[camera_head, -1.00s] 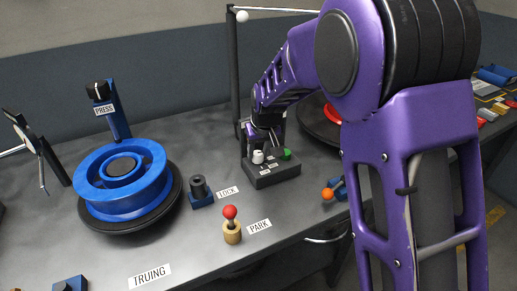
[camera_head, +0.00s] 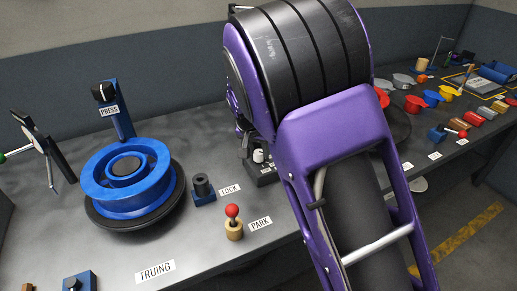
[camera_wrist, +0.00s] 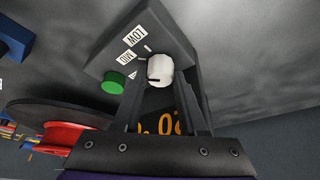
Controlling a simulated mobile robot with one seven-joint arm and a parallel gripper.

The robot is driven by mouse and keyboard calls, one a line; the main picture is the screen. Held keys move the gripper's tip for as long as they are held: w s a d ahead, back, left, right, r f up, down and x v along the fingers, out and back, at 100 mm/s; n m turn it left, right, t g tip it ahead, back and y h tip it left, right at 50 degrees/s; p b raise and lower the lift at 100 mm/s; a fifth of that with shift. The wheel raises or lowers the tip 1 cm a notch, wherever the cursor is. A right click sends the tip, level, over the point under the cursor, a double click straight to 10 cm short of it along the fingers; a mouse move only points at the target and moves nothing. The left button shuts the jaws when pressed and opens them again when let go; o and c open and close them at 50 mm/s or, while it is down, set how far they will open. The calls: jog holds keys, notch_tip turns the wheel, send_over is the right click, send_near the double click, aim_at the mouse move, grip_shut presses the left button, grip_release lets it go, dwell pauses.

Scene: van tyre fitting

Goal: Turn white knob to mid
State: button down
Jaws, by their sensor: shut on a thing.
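The white knob (camera_wrist: 159,69) sits on a dark control box (camera_wrist: 112,48), close beyond my fingertips in the wrist view. My gripper (camera_wrist: 161,80) is shut on the knob, with one finger on each side of it. A short dark mark shows on the knob's lower side; I cannot tell which label it points to. The LOW label (camera_wrist: 135,36) and MID label (camera_wrist: 126,57) are beside it; a third label is partly hidden by a finger.
A green button (camera_wrist: 113,82) is on the box near the knob. Orange digits (camera_wrist: 160,123) show between my fingers. In the head view, a blue wheel (camera_head: 125,178), a LOCK post (camera_head: 202,186) and a red-topped PARK lever (camera_head: 233,222) stand left of the box.

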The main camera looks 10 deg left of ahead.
dwell(0.4)
jog(key=shift+c, duration=2.2)
grip_release()
jog(key=shift+r, duration=0.1)
jog(key=d+p+v, duration=0.1)
jog(key=v, duration=1.6)
jog(key=shift+a+r+p, duration=0.2)
jog(key=shift+a+p, duration=0.2)
jog(key=shift+a, duration=0.1)
